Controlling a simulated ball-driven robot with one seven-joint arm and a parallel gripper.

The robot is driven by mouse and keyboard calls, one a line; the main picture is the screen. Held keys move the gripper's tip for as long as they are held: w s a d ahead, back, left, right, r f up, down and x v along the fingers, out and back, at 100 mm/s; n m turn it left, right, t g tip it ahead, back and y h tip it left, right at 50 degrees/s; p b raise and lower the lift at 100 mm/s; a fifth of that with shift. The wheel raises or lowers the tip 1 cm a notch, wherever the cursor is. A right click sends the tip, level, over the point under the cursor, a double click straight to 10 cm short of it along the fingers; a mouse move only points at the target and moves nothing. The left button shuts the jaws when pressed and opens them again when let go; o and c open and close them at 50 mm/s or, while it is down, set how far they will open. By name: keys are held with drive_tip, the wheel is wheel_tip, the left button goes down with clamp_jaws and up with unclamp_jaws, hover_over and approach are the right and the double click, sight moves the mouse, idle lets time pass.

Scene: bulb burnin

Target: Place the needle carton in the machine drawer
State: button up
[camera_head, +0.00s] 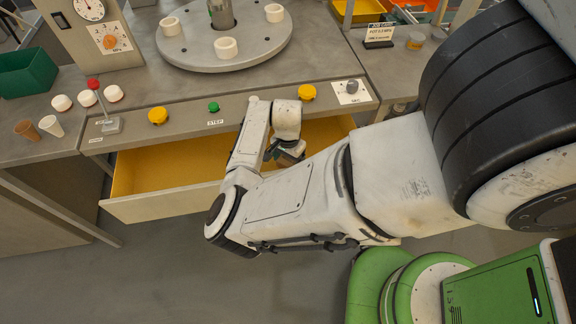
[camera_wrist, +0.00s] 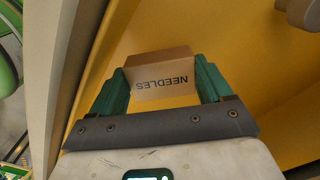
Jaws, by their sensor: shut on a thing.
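The needle carton (camera_wrist: 165,80) is a small cardboard box marked NEEDLES, upside down as seen in the wrist view. My gripper (camera_wrist: 160,72) is shut on it, with a green finger against each side. Behind the carton is the yellow inside of the machine drawer (camera_wrist: 235,50). In the head view the drawer (camera_head: 160,208) is pulled out below the bench top, and its visible yellow floor is bare. My gripper (camera_head: 288,152) is over the drawer's right part, largely hidden by my arm, and the carton cannot be made out there. Whether the carton touches the drawer floor cannot be told.
Above the drawer, the machine panel carries yellow buttons (camera_head: 158,116), a green button (camera_head: 213,107), a knob (camera_head: 352,87) and a red-topped lever (camera_head: 94,86). A round plate (camera_head: 180,45) with white sockets stands behind. Cups (camera_head: 51,126) and a green bin (camera_head: 27,72) are at left.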

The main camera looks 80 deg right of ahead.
sight(288, 162)
drive_tip(key=shift+f, duration=1.8)
drive_tip(key=shift+f, duration=0.2)
drive_tip(key=o, duration=1)
drive_tip(key=shift+c, duration=0.2)
drive_tip(key=shift+r, duration=0.1)
wheel_tip(288, 162, up, 12)
drive_tip(key=shift+r, duration=0.1)
